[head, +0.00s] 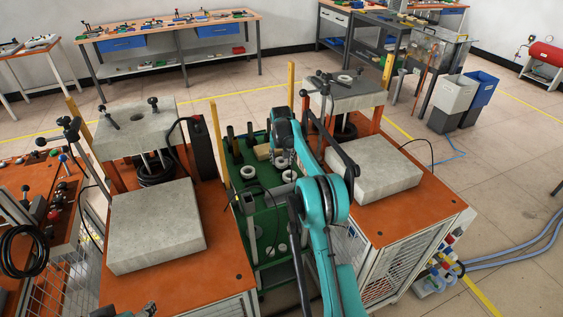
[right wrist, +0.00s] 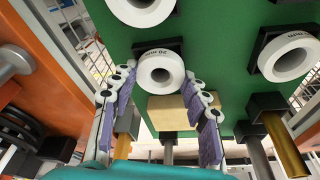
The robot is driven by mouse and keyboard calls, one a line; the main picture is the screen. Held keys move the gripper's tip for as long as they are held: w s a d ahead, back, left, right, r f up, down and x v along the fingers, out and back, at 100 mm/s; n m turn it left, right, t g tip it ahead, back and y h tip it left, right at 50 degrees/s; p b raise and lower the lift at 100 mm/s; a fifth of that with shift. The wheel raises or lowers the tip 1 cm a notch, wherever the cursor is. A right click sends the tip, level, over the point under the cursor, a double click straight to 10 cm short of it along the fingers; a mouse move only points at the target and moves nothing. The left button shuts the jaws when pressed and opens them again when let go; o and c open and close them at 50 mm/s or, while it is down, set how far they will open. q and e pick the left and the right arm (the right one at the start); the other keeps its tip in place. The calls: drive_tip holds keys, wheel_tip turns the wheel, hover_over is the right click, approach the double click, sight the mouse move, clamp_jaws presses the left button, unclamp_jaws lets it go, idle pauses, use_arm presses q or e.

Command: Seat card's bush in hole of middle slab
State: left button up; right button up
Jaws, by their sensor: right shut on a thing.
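My right gripper (right wrist: 161,75) has its fingers on both sides of a white ring-shaped bush (right wrist: 160,72) with small dark print, shut on it. The bush is at a black holder on the green rack (right wrist: 110,15); I cannot tell whether it is clear of it. In the head view my teal right arm hides the fingertips. A grey slab with a hole (head: 135,124) stands raised on the left cart. A darker slab (head: 347,92) with a white ring on it stands raised at the right. I cannot tell which slab is the middle one. My left gripper is not seen clearly. No card is readable.
Other white bushes (head: 247,172) sit on the green rack between the carts. A beige block (right wrist: 180,109) is just below the held bush. Large plain slabs lie on the left cart (head: 155,228) and right cart (head: 374,173). Orange posts and a black handle crowd the right arm.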

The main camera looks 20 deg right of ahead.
wheel_tip(320, 180, up, 17)
drive_tip(key=p, duration=1)
